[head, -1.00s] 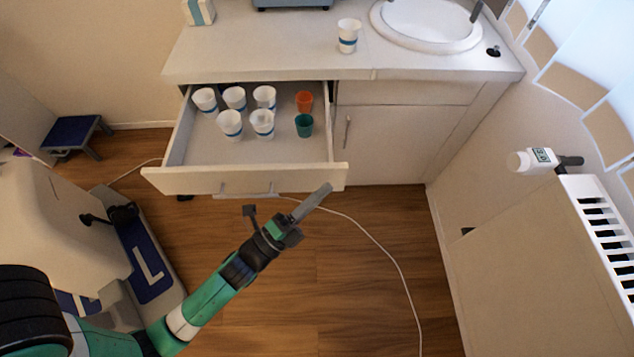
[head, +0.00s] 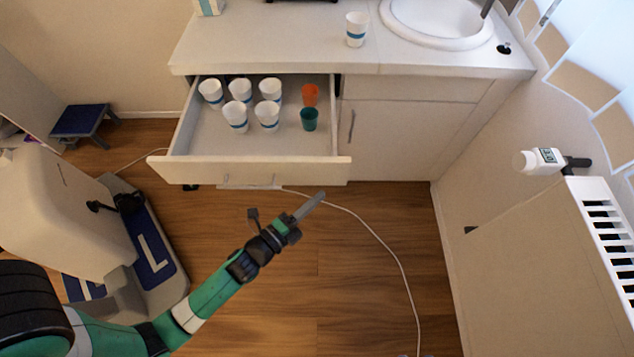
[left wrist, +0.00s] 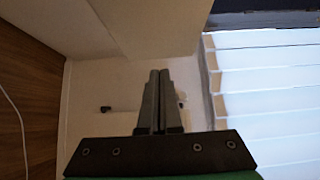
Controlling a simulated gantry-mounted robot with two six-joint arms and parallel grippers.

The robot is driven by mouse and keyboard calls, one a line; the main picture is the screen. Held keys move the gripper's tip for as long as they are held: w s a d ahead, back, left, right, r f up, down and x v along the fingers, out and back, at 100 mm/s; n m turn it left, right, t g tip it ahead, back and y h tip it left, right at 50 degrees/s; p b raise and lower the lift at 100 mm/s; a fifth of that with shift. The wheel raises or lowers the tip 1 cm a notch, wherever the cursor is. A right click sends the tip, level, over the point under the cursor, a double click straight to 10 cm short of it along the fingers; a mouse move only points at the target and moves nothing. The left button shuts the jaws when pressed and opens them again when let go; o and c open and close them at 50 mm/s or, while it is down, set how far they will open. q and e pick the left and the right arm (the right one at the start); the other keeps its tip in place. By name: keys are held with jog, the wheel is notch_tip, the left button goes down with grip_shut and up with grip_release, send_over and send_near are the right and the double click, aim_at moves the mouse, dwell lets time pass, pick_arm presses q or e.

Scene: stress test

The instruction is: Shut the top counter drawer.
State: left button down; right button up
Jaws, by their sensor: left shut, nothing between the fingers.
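The top counter drawer (head: 253,170) stands pulled out from the counter in the head view. Inside it are several white cups with blue bands (head: 235,116), an orange cup (head: 310,95) and a green cup (head: 309,119). My left gripper (head: 315,200) is shut and empty. In the picture it lies just below the right end of the drawer front, apart from it. In the left wrist view its two fingers (left wrist: 157,100) are together with nothing between them. The drawer cannot be made out in that view. My right gripper is not in view.
A white cup (head: 356,29) and a sink (head: 437,18) are on the counter (head: 280,55). A white radiator (head: 545,260) stands at the right. A white cable (head: 390,250) crosses the wooden floor. A blue step stool (head: 82,119) stands at the left.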

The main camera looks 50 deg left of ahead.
pick_arm(q)
jog(key=w+a+p, duration=0.2)
jog(key=p, duration=0.1)
jog(key=shift+w+a+r, duration=0.2)
jog(key=shift+a, duration=0.15)
jog(key=shift+w+a+f, duration=0.1)
jog(key=shift+w+a, duration=0.2)
jog(key=shift+f, duration=0.1)
